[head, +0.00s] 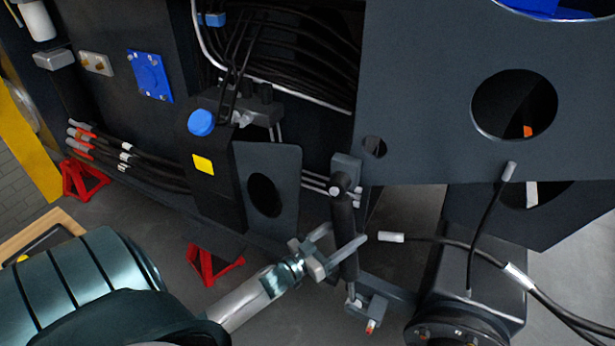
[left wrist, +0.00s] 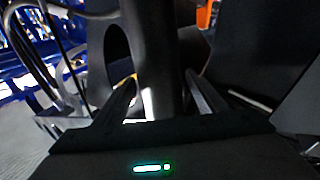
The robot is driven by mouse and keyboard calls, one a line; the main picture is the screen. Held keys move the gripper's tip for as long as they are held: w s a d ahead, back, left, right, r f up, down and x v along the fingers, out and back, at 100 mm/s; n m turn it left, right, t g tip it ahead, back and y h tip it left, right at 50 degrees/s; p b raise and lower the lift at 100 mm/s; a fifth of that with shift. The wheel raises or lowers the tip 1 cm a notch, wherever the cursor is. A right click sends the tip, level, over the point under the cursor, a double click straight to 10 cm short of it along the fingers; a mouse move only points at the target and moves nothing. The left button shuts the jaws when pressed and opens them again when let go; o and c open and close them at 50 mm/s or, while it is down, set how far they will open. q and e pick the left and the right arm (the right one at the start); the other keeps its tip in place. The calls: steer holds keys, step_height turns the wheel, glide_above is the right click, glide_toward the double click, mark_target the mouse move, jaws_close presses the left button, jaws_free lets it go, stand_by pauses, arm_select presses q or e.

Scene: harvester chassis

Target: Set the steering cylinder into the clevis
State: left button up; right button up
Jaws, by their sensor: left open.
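The steering cylinder (head: 344,222) is a dark, nearly upright rod in the middle of the head view. Its upper end lies at a grey bracket (head: 347,168) and its lower rod end is beside a small lower bracket (head: 372,306). I cannot tell which bracket is the clevis, or whether the lower end sits inside it. My left gripper (head: 345,237) is open, with its fingers on either side of the cylinder's lower half. In the left wrist view the cylinder (left wrist: 156,50) stands between the open fingers (left wrist: 161,80). My right gripper is not in view.
A dark chassis plate with a round hole (head: 420,120) rises at the upper right. A loose hose with a pale end fitting (head: 391,237) lies just right of the gripper. A dark plate with an oval hole (head: 285,165) is close left. Red stands (head: 213,268) are on the floor.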

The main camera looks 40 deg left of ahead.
arm_select(q)
steer(key=b+v, duration=0.3)
steer(key=v, duration=1)
steer(key=shift+s, duration=0.2)
steer(key=shift+f, duration=0.1)
steer(key=s+f+n+g+y, duration=0.15)
steer(key=s+f+g, duration=0.25)
steer(key=f, duration=1.2)
steer(key=s+f+g+y, duration=0.3)
steer(key=s+f, duration=0.2)
steer(key=f, duration=1.1)
steer(key=s+d+f+m+g, duration=0.1)
steer(key=s+d+f+g, duration=0.2)
steer(key=s+f, duration=0.4)
steer(key=s+d+f+m+g, duration=0.1)
steer(key=s+d+f+g, duration=0.2)
steer(key=s+f, duration=0.4)
steer(key=s+d+f+m+g, duration=0.1)
steer(key=s+d+f+g, duration=0.3)
steer(key=s+f, duration=0.4)
steer(key=s, duration=0.7)
steer(key=shift+g, duration=0.3)
steer(key=shift+d+f, duration=0.1)
steer(key=shift+d, duration=0.05)
steer(key=shift+c, duration=0.6)
